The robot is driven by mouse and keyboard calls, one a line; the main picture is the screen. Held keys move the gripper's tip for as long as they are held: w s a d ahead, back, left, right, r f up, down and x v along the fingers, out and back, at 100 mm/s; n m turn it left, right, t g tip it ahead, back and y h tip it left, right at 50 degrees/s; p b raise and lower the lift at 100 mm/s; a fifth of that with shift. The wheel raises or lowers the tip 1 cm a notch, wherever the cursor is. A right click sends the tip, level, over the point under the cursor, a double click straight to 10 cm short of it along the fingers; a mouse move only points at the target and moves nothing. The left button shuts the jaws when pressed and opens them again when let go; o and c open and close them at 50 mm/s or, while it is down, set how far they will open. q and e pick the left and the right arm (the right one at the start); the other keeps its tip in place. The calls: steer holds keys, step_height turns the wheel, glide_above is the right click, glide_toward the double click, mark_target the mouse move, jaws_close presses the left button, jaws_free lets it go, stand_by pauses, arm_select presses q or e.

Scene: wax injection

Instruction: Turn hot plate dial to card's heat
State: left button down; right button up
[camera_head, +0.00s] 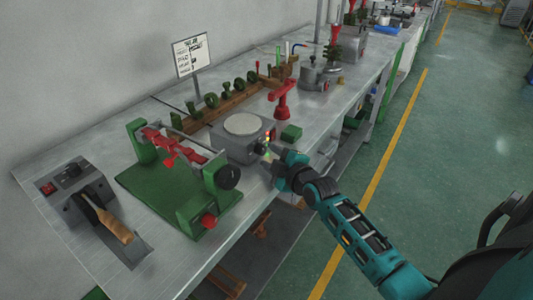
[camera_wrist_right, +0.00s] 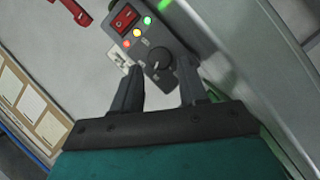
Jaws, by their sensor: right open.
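The hot plate (camera_head: 232,149) is a grey box with a pale round top (camera_head: 242,124), standing on the metal bench. Its front panel (camera_wrist_right: 168,30) shows in the right wrist view. The dark round dial (camera_wrist_right: 158,62) on that panel lies between the fingertips of my right gripper (camera_wrist_right: 160,74), which is open with one finger on each side. I cannot tell whether the fingers touch the dial. In the head view my right gripper (camera_head: 268,157) is at the panel. The card (camera_head: 191,54) stands behind on a post; its writing is too small to read. My left gripper is not in view.
The panel has a red switch (camera_wrist_right: 125,18) and green, yellow and red lights. A green clamp fixture (camera_head: 160,190) stands to the left. The aisle floor (camera_head: 440,150) is clear.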

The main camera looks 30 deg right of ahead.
mark_target(261, 150)
steer(key=shift+x, duration=1.5)
steer(key=shift+c, duration=0.3)
steer(key=c, duration=0.7)
